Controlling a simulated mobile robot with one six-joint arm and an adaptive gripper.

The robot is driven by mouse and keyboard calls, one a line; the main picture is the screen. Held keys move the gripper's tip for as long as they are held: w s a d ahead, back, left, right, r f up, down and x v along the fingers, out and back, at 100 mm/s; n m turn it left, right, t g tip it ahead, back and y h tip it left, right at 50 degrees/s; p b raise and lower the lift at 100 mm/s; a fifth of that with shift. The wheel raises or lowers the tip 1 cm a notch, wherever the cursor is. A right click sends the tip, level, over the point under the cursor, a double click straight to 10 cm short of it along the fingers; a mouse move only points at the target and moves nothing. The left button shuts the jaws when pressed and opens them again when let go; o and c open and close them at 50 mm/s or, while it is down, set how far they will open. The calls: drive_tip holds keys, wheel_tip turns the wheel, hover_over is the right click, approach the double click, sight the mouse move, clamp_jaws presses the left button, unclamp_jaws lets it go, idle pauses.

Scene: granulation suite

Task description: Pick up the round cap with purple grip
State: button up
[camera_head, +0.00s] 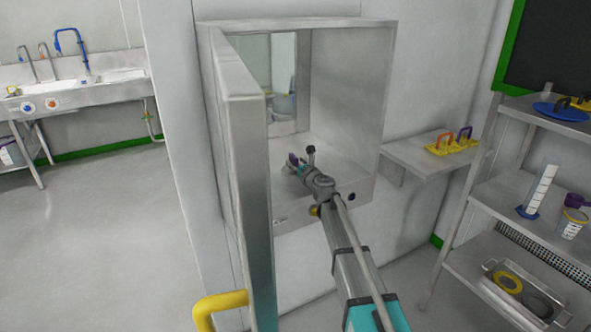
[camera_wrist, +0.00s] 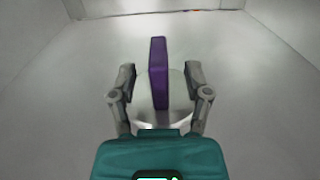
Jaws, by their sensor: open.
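The round cap shows in the wrist view as a pale metal disc (camera_wrist: 178,92) with an upright purple grip (camera_wrist: 158,72). It lies on the pale floor of the open wall chamber. My gripper (camera_wrist: 160,80) is open, with one finger on each side of the purple grip. Gaps show between the fingers and the grip. The teal gripper body hides the near edge of the disc. In the head view my gripper (camera_head: 296,164) is inside the chamber, low over its floor.
The chamber (camera_head: 345,95) has walls close around my arm. Its door (camera_head: 250,170) with a yellow handle (camera_head: 220,304) stands open at left. A shelf (camera_head: 408,154) with orange and purple handles is at right, beside a rack (camera_head: 480,200). A sink (camera_head: 75,90) is far left.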

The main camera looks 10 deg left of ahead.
drive_tip(key=shift+x, duration=1.1)
clamp_jaws()
